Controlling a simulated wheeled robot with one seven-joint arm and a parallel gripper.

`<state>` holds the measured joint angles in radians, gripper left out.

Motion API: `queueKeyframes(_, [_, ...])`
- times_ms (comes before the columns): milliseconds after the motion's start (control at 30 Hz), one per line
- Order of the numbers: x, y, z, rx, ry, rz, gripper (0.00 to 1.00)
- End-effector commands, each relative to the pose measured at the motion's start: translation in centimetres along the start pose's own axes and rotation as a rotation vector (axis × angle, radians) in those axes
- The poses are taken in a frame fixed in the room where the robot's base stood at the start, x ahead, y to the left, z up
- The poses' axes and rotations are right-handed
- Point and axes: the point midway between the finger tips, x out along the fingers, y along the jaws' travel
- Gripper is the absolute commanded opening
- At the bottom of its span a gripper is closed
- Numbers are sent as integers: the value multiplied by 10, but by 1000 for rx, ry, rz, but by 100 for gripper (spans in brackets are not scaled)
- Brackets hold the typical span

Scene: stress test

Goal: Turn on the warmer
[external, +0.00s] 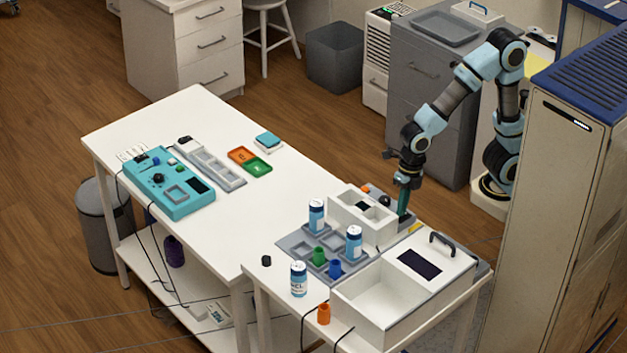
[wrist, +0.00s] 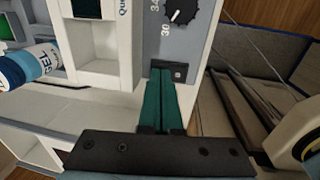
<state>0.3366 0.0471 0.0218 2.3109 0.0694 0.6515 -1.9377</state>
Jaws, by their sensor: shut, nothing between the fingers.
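The warmer is a white block with square wells (external: 361,217), and it also shows at the top of the wrist view (wrist: 98,66). Its grey end panel carries a black dial (wrist: 182,10) marked with numbers including 30. A small dark switch (wrist: 179,72) sits at the panel's lower edge. My gripper (external: 402,213) points down at the warmer's right end. In the wrist view its green fingers (wrist: 162,73) are together and empty, with tips right beside the switch. I cannot tell whether they touch it, or which way the switch is set.
Blue-and-white bottles (external: 354,242) stand in and beside a grey tray left of the warmer. An open white box (external: 378,294) with a handled lid (external: 430,262) is in front. A tall cabinet (external: 570,160) stands to the right. The middle of the long table (external: 215,255) is clear.

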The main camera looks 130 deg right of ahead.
Motion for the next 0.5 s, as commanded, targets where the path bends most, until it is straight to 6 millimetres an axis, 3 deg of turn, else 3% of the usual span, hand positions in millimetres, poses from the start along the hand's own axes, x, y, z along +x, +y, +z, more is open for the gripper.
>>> queueKeyframes(500, [2, 3, 0, -1, 3, -68, 0])
